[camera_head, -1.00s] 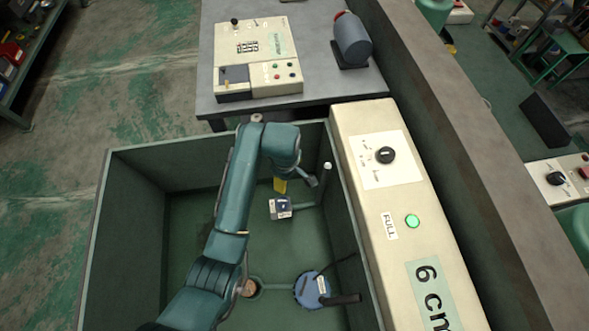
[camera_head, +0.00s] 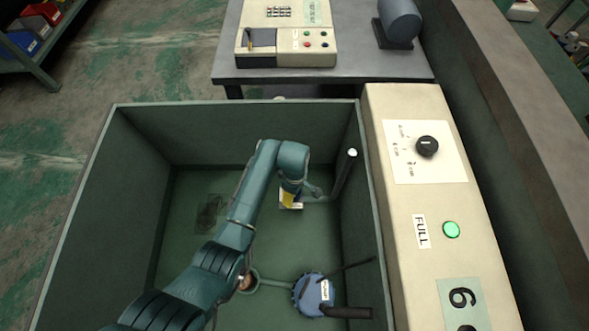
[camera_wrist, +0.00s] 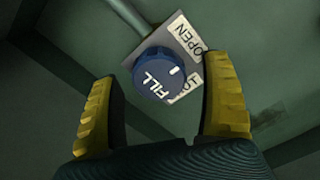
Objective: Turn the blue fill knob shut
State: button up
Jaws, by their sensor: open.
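The blue fill knob (camera_wrist: 158,78) is round, marked FILL, with a short white line near its rim. It sits on a pale plate (camera_wrist: 138,48) with an OPEN label (camera_wrist: 186,37) and a second label (camera_wrist: 188,84), partly hidden, that seems to end in "UT". The white line lies on the side facing the labels, closer to the second one. My gripper (camera_wrist: 158,72) is open, its yellow fingers on either side of the knob in the wrist view; I cannot tell if they touch it. In the head view my gripper (camera_head: 287,199) hides the knob and most of its plate.
The knob is inside a deep green bin (camera_head: 140,200) with high walls. A pipe (camera_head: 343,175) rises right of my gripper. A larger blue valve (camera_head: 313,292) with dark handles is nearer. A cream panel (camera_head: 440,200) with a black dial and lit green FULL lamp (camera_head: 451,229) runs along the right.

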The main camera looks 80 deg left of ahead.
jog(key=shift+f, duration=0.35)
jog(key=c, duration=1.2)
